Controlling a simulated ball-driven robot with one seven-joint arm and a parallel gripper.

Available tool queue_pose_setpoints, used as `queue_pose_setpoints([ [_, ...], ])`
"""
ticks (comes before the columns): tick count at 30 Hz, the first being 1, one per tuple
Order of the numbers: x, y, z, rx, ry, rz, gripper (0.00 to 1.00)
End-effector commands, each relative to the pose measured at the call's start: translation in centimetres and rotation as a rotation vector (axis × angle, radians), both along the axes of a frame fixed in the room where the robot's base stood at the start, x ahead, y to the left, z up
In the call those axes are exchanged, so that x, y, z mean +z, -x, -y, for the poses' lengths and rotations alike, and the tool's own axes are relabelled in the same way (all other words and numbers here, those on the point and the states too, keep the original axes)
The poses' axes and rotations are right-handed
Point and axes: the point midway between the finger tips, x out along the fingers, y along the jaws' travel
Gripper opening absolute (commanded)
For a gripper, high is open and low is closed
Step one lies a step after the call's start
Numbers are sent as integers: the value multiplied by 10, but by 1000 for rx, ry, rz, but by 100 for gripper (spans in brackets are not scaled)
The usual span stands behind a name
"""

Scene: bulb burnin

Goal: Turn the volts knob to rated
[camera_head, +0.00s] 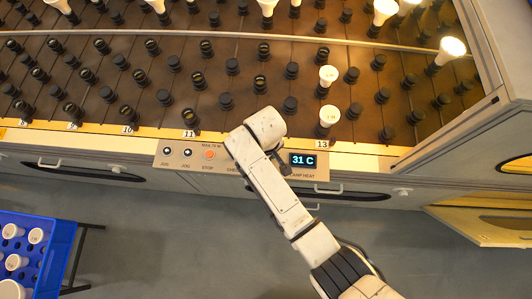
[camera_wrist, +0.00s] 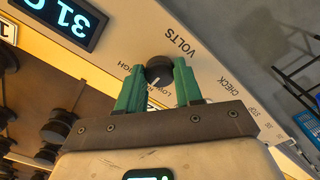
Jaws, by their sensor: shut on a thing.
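The black volts knob (camera_wrist: 159,70) sits on the light control panel (camera_wrist: 212,62) in the wrist view. A short white pointer mark on it faces down and slightly left in that picture, towards partly hidden lettering. The words VOLTS, HIGH and LOW are printed around it; I cannot make out a RATED label. My gripper (camera_wrist: 159,84) has its two green fingers on either side of the knob, shut on it. In the head view, my arm covers the knob and the middle of the panel (camera_head: 222,168).
A lit display (camera_head: 303,160) reading 31 C is on the panel's right. JOG buttons and an orange STOP button (camera_head: 209,154) are on its left. Behind is a sloped rack (camera_head: 215,45) with many black sockets and some white bulbs. A blue crate (camera_head: 62,228) stands lower left.

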Motion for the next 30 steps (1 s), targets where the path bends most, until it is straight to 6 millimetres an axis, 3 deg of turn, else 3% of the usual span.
queue_pose_setpoints([
  [7,1,-1,-1,1,-2,3,5],
  [8,1,-1,-1,2,-2,3,37],
  [15,0,-1,0,2,-1,2,60],
  [24,3,0,0,2,-1,2,61],
  [30,29,-1,-1,2,-3,4,61],
])
